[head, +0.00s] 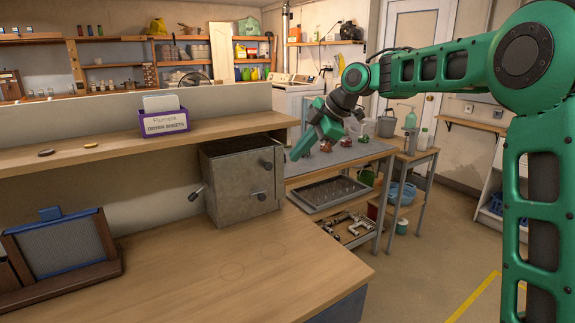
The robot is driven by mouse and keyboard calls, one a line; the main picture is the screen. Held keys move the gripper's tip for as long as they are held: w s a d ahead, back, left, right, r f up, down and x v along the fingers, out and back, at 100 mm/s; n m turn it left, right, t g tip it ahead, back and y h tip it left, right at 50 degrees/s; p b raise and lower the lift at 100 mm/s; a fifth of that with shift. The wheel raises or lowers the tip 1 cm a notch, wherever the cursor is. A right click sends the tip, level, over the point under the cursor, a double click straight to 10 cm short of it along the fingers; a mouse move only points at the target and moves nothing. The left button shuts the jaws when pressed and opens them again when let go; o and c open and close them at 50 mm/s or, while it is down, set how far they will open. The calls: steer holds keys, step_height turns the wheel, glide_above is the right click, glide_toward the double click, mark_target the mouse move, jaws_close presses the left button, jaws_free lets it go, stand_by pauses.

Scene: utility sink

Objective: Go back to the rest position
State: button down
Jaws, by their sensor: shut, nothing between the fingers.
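My gripper (299,153) is at the end of my green arm, which reaches in from the right side of the head view. The gripper points down and to the left, near the left end of a grey-topped table (345,152). Its fingers look shut, and nothing shows between them. I cannot tell whether the fingertips are above the table or in front of it.
A grey metal box (228,185) stands on the wooden bench (180,270), left of the gripper. A purple bin (163,120) sits on the ledge above. Red items (326,146) and a soap bottle (410,118) are near the arm. Floor at right is clear.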

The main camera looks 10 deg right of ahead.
steer(key=s+d+f+m+g+h, duration=0.1)
steer(key=s+d+f+m+h, duration=0.2)
steer(key=s+d+m, duration=0.65)
steer(key=s+d+f+m+h, duration=0.2)
steer(key=s+d+f+m, duration=0.3)
steer(key=s+d, duration=0.75)
steer(key=s+d+f+m+g, duration=0.1)
steer(key=s+m, duration=0.3)
steer(key=s, duration=0.4)
steer(key=s+d+f+m+g, duration=0.1)
steer(key=s+d+f+m, duration=0.3)
steer(key=s, duration=0.4)
steer(key=s+d+f+m+g+h, duration=0.1)
steer(key=s+d+f+m, duration=0.1)
steer(key=s, duration=0.6)
steer(key=shift+s+d+f+m, duration=0.3)
steer(key=shift+f+m, duration=0.35)
steer(key=shift+m, duration=0.5)
steer(key=shift+w+f, duration=0.25)
steer(key=shift+w, duration=0.4)
